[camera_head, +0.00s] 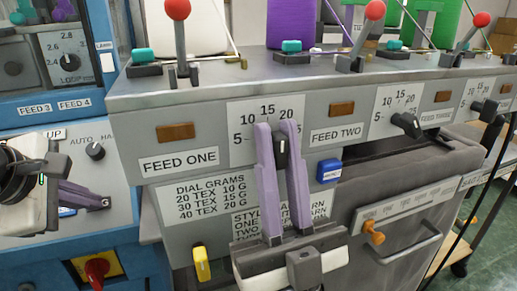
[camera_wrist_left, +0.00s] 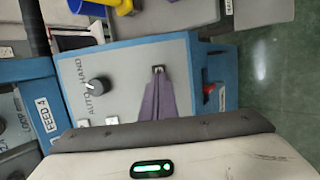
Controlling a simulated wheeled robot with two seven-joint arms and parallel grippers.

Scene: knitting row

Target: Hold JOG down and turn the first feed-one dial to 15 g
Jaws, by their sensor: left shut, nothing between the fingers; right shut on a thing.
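The feed-one dial (camera_head: 282,151) is a dark knob on the grey panel, below a white scale (camera_head: 248,108) marked 5 to 20, with the right end hidden. Its light mark points roughly up; the exact reading cannot be told. My right gripper (camera_head: 278,130) is shut on this dial, one purple finger on each side. My left gripper (camera_head: 104,203) is shut and empty at the blue control box, its tips by a label ending in G. It also shows in the left wrist view (camera_wrist_left: 158,72). A blue piece (camera_head: 67,212) shows behind its fingers; whether JOG is pressed cannot be told.
An AUTO/HAND knob (camera_head: 95,151) sits above my left fingers. A blue button (camera_head: 329,171) is right of my right gripper. The feed-two dial (camera_head: 407,124) is further right. A yellow switch (camera_head: 201,264) and a red rotary switch (camera_head: 97,270) are lower left.

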